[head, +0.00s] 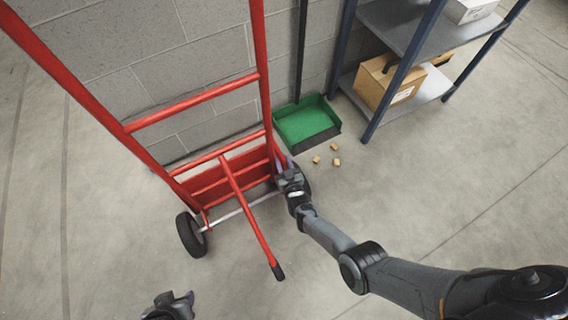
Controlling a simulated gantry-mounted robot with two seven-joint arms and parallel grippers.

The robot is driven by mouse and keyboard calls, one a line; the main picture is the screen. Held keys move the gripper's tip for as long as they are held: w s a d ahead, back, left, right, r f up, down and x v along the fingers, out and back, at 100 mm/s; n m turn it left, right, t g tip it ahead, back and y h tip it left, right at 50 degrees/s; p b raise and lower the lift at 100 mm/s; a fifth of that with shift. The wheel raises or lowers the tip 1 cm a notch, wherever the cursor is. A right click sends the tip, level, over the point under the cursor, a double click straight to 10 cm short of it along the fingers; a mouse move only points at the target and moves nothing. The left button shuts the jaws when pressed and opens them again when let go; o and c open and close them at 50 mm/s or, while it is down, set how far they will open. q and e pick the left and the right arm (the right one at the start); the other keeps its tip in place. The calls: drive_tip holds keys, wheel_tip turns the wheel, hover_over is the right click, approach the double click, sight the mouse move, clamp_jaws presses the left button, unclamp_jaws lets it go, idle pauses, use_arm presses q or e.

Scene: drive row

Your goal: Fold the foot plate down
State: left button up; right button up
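A red hand truck (197,102) stands upright against the block wall. Its foot plate (209,184) looks like the red panel folded up against the lower frame, partly hidden behind red bars. My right gripper (284,164) is at the lower right of the frame, by the plate's right end. I cannot tell whether it touches the plate or the frame, or whether its fingers are apart. My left gripper (180,301) is low in the picture, away from the truck and partly cut off by the bottom edge. Its finger opening does not show clearly.
A black wheel (191,235) and a red bar with a black tip (252,222) stick out at the truck's base. A green dustpan (307,121) and small brown blocks (316,160) lie right of it. A shelf (404,27) holds boxes (387,82). The floor in front is clear.

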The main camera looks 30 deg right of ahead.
drive_tip(key=shift+o, duration=1.1)
drive_tip(key=shift+d, duration=0.15)
use_arm(q)
drive_tip(key=shift+d, duration=0.25)
use_arm(e)
drive_tip(key=shift+d, duration=0.1)
use_arm(q)
drive_tip(key=shift+r, duration=0.15)
use_arm(e)
drive_tip(key=shift+r, duration=0.15)
